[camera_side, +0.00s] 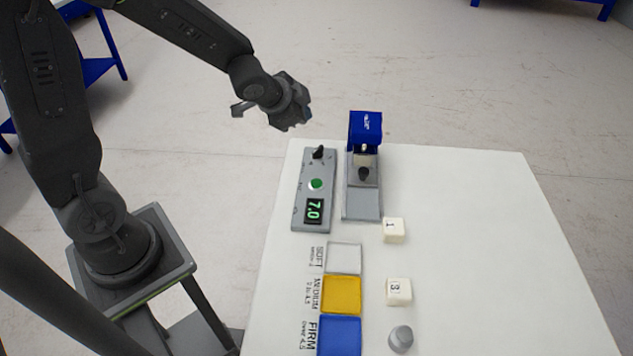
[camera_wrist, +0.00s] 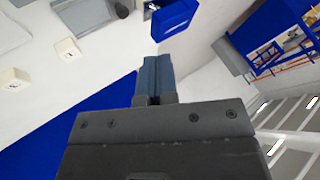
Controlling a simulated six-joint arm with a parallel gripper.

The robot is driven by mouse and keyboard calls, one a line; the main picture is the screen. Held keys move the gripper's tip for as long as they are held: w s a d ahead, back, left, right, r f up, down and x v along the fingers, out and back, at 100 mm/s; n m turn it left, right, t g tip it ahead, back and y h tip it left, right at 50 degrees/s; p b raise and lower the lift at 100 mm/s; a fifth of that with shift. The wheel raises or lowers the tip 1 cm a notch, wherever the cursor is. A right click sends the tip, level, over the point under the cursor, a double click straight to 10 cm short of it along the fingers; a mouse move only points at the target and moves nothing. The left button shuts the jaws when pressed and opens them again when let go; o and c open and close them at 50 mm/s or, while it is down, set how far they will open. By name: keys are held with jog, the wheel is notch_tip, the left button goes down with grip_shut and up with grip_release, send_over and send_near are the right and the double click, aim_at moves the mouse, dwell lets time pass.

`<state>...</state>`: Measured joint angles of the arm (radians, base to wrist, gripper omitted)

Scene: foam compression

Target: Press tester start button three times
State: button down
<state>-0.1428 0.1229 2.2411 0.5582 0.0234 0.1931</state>
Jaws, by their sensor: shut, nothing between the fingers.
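The tester's grey control panel (camera_side: 299,207) lies at the table's back left, with a round green button (camera_side: 316,184), a black knob above it and a green display reading 7.0. The tester (camera_side: 361,203) stands just right of the panel, with a blue head (camera_side: 365,128) and a small pale piece under it. The blue head also shows in the wrist view (camera_wrist: 173,20). My gripper (camera_side: 303,116) is in the air behind and above the panel, apart from the button. Its fingers (camera_wrist: 154,62) are together and empty in the wrist view. The button cannot be made out there.
White cubes marked 1 (camera_side: 394,231) and 3 (camera_side: 398,292) and a grey knobbed cylinder (camera_side: 401,340) sit at the front. White, yellow (camera_side: 341,294) and blue (camera_side: 339,336) trays labelled SOFT, MEDIUM and FIRM line the left. The table's right side (camera_side: 500,250) is clear.

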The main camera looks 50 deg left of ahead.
aim_at(317, 184)
jog(key=w+f+m+h, duration=0.2)
jog(key=w+f+m, duration=0.1)
jog(key=f, duration=0.7)
jog(key=shift+w+d+m+t+h, duration=0.3)
jog(key=shift+w+m+h, duration=0.1)
jog(key=shift+f, duration=0.1)
jog(key=shift+f, duration=4.35)
jog(key=shift+f, duration=0.1)
jog(key=shift+f, duration=0.3)
